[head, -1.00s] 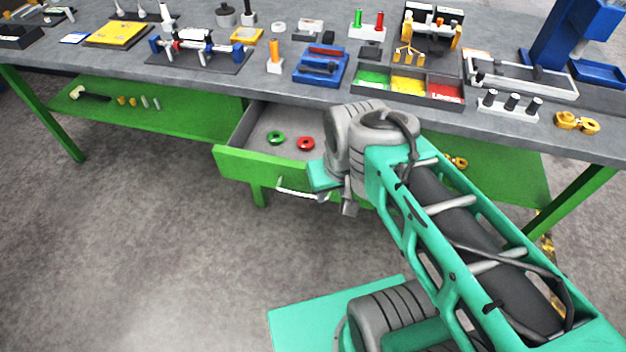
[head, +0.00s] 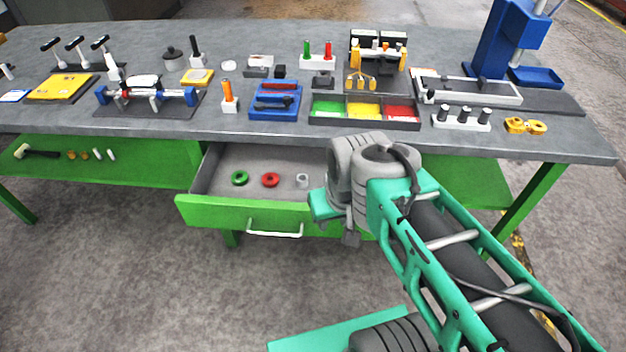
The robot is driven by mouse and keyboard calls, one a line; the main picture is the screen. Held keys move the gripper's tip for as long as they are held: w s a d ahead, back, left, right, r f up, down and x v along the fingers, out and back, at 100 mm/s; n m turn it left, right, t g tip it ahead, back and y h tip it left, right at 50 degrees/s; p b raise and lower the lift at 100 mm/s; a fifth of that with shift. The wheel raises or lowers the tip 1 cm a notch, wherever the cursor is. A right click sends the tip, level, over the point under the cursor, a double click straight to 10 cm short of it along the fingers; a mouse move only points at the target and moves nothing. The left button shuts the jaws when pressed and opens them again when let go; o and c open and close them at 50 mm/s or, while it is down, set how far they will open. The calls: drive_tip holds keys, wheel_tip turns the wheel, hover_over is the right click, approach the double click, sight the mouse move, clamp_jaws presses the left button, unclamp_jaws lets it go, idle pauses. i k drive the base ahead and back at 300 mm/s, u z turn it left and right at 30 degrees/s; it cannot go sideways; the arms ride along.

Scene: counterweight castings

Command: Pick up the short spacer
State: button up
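A small pale grey, short cylinder (head: 302,181) stands in the open drawer, right of a red ring (head: 270,180) and a green ring (head: 239,178). It may be the short spacer, but I cannot tell for sure. My arm covers the drawer's right part. A small grey part at the arm's end, likely my gripper (head: 351,238), hangs in front of the drawer, to the right of its handle and apart from the cylinder. Its fingers are too small and hidden to read.
The green drawer (head: 215,214) is pulled out below the grey bench (head: 270,137). On the bench stand a three-colour tray (head: 365,121), a blue fixture (head: 275,113) and a block with dark-topped posts (head: 461,124). A lower shelf (head: 150,167) holds small parts. The floor at left front is clear.

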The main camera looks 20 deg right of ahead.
sight(303, 179)
drive_tip(key=z, duration=0.05)
drive_tip(key=k, duration=0.5)
drive_tip(key=u, duration=1.3)
drive_tip(key=i, duration=1.65)
drive_tip(key=u, duration=0.05)
